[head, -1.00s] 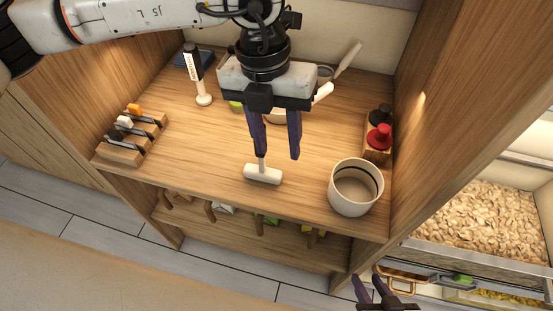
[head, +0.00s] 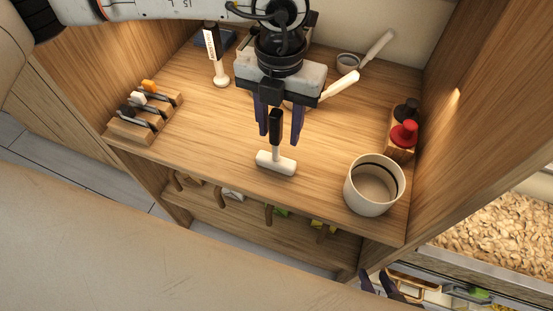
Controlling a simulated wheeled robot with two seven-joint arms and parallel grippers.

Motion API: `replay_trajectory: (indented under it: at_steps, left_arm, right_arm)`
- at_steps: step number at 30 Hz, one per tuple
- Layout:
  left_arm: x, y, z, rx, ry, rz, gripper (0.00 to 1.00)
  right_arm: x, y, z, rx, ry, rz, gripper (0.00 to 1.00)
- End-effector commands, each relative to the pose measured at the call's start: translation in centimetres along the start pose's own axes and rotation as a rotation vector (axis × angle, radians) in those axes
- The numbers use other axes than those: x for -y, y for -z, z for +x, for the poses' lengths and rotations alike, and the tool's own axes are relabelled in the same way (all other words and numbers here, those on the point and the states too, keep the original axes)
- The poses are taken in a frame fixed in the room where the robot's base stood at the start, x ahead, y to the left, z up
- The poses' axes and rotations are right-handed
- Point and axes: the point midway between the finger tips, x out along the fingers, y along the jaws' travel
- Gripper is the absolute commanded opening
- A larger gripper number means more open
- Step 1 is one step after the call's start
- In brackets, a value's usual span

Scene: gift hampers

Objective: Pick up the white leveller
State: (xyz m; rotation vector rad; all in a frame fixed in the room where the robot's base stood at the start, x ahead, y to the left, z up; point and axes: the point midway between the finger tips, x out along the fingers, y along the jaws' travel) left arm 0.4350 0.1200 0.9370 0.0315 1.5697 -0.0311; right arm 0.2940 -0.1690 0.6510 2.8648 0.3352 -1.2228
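The white leveller, a T-shaped tool with a white bar (head: 276,162) and a black upright handle (head: 276,124), stands near the shelf's front edge. My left gripper (head: 280,138) points down over it, open, with dark fingers apart. In the picture the handle shows between the fingers, with clear gaps on both sides; I cannot tell its exact depth relative to them. My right gripper (head: 383,286) is low at the right, outside the shelf, partly cut off by the frame; its two fingers are apart and nothing shows between them.
A white cup (head: 374,185) stands right of the leveller. A rack (head: 134,130) of orange, white and black-topped tools is at left. A red-topped tool (head: 404,134) stands at right. A white-handled tool (head: 342,84) and a labelled tool (head: 215,55) are behind. Cabinet walls close both sides.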

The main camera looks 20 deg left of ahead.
Motion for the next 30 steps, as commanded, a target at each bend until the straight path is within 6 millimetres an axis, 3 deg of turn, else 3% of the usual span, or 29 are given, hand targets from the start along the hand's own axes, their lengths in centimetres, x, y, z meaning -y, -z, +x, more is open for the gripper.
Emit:
replay_trajectory:
  at_steps: [6, 14, 21, 30]
  left_arm:
    - [-0.5, 0.4, 3.7, -0.002, 0.000, 0.000, 0.39]
    - [-0.5, 0.4, 4.0, -0.001, 0.000, 0.000, 0.39]
    - [-0.5, 0.4, 4.0, -0.001, 0.000, 0.000, 0.02]
    - [-0.4, 0.3, 3.9, 0.000, 0.001, 0.000, 0.00]
  right_arm:
    - [-0.1, -0.9, 1.0, -0.001, 0.000, 0.000, 0.31]
    - [-0.1, -0.8, 1.0, -0.002, 0.000, -0.001, 0.31]
    - [-0.1, -0.8, 1.0, -0.003, 0.000, -0.001, 0.31]
    - [-0.1, -0.8, 1.0, -0.003, 0.000, -0.001, 0.31]
